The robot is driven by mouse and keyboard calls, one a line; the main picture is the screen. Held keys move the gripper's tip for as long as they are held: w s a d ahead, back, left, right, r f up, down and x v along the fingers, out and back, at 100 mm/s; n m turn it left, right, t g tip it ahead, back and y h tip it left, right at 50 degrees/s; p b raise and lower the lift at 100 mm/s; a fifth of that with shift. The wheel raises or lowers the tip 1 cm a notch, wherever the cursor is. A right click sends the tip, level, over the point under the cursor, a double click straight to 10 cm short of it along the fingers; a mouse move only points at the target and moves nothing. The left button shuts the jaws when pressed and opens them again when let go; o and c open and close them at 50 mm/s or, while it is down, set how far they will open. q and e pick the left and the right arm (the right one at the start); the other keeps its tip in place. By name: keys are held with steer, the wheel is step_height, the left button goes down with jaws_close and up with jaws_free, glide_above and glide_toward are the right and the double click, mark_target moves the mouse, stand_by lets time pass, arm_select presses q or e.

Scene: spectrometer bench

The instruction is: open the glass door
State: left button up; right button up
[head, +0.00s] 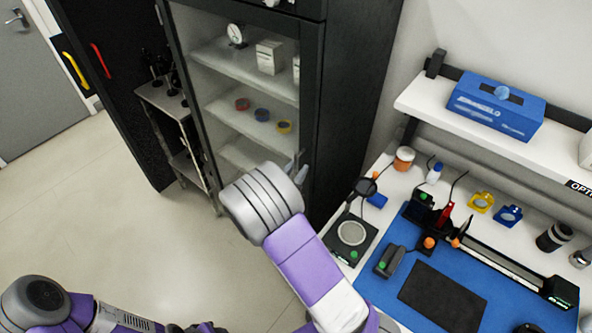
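The glass door (222,75) is the front of a tall black cabinet at the upper middle of the head view. It looks shut, and the shelves show through its pane. My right arm reaches up to the door's lower right side. My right gripper (299,169) is at the door's right edge, where a handle seems to be. The wrist hides most of the gripper, so I cannot tell whether its fingers are open, shut or touching the handle. My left arm lies low at the left, and only a dark bit of its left gripper (205,328) shows at the bottom edge.
A bench with a blue mat (465,278) and optical parts stands right of the cabinet. A wall shelf (425,105) holds a blue box (495,105). A small cart (172,110) stands left of the door. The floor (130,235) at the left is clear.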

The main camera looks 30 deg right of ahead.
steer(key=shift+c, duration=0.2)
jaws_close()
